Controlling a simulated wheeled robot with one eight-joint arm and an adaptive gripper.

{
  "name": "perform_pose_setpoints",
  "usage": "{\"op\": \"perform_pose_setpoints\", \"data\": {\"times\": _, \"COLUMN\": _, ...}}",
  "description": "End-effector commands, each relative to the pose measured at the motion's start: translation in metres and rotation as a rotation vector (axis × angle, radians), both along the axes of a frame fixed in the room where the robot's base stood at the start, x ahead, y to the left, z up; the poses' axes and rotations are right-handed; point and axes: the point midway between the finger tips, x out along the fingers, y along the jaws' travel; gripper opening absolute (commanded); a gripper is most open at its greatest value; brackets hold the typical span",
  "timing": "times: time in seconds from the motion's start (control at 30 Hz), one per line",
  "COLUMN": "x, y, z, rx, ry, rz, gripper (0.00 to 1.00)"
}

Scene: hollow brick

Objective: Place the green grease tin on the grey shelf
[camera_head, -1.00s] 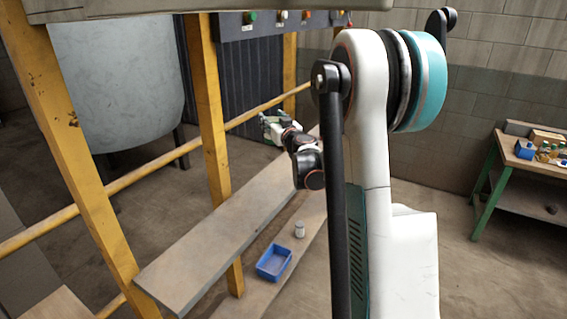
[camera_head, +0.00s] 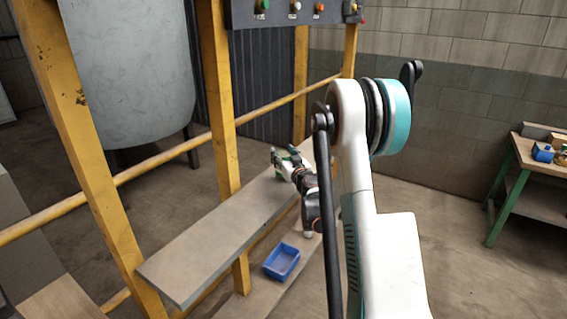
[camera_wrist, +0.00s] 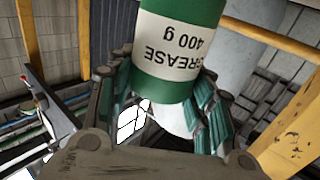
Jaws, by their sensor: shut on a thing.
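The green grease tin (camera_wrist: 168,70) fills the upper middle of the wrist view, with a white label reading "GREASE 400 g" upside down. My gripper (camera_wrist: 163,105) is shut on it, with a ribbed finger on each side. In the head view my gripper (camera_head: 286,158) is small, over the far end of the grey shelf (camera_head: 205,248). The tin is barely made out there. Whether it touches the shelf I cannot tell. The near and middle parts of the shelf are bare.
Yellow posts (camera_head: 216,100) and a yellow rail (camera_head: 160,167) stand along the shelf. A blue bin (camera_head: 281,261) sits on a lower board beside it. A large grey tank (camera_head: 130,70) is behind. A green-legged bench (camera_head: 520,180) with small items stands at right.

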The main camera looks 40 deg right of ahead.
Motion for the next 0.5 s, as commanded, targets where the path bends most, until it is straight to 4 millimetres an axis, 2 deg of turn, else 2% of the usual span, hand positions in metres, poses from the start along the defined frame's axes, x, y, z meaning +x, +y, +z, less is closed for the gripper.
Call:
{"op": "perform_pose_setpoints", "data": {"times": 0.03, "x": 0.0, "y": 0.0, "z": -0.011, "rx": 0.0, "ry": 0.0, "rz": 0.0, "gripper": 0.09}}
{"op": "perform_pose_setpoints", "data": {"times": 0.13, "x": 0.0, "y": 0.0, "z": -0.02, "rx": 0.0, "ry": 0.0, "rz": 0.0, "gripper": 0.09}}
{"op": "perform_pose_setpoints", "data": {"times": 0.5, "x": 0.0, "y": 0.0, "z": -0.023, "rx": 0.0, "ry": 0.0, "rz": 0.0, "gripper": 0.09}}
